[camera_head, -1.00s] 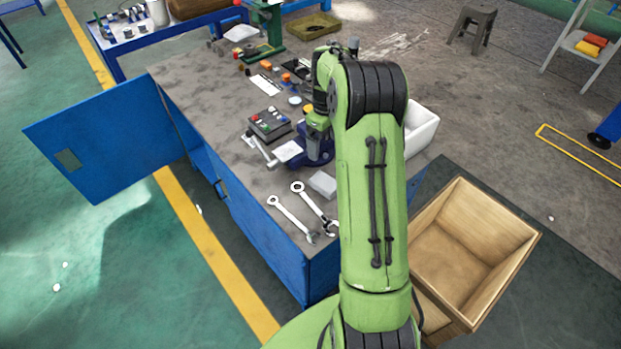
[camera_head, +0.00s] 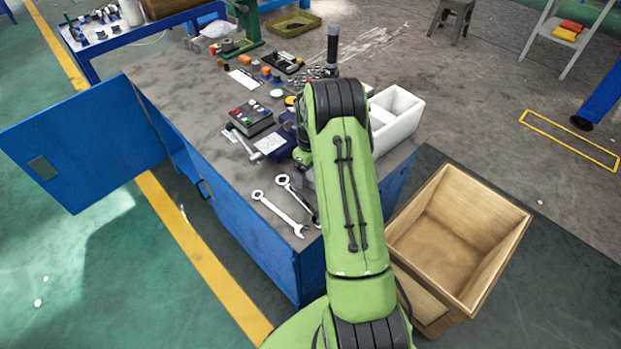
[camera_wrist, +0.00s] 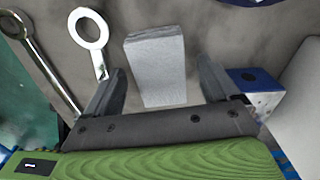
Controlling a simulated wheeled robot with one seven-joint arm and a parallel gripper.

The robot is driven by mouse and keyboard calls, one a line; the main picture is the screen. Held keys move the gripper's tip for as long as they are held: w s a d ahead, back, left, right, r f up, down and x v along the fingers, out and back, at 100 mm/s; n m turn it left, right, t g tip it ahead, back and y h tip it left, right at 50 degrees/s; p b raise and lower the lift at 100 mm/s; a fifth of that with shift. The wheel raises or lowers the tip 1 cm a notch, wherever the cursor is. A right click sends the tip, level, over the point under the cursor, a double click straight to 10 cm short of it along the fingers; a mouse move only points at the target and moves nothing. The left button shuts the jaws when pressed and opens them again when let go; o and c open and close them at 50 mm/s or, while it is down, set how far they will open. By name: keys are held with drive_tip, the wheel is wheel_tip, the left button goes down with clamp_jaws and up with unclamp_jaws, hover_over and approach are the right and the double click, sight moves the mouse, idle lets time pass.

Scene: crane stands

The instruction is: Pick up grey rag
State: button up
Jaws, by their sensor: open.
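The grey rag (camera_wrist: 156,68) is a pale grey, folded, block-like piece lying on the bench top in the wrist view. My gripper (camera_wrist: 160,82) is open, with one finger to the left and one to the right of the rag. Nothing is held between the fingers, and I cannot tell their exact height above the bench. In the head view my green arm hides my gripper and nearly all of the rag.
Two wrenches (camera_head: 278,213) lie left of the rag on the grey workbench (camera_head: 185,95). A black button box (camera_head: 243,119) stands behind them. A white bin (camera_head: 398,122) is at the bench's right edge. An open wooden crate (camera_head: 405,235) stands right of the bench.

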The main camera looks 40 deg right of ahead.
sight(311, 173)
drive_tip(key=shift+r, duration=0.15)
drive_tip(key=shift+c, duration=0.6)
drive_tip(key=c, duration=1)
wheel_tip(311, 173, up, 10)
drive_tip(key=p, duration=0.3)
drive_tip(key=o, duration=0.3)
drive_tip(key=shift+c, duration=1.1)
drive_tip(key=shift+s, duration=0.1)
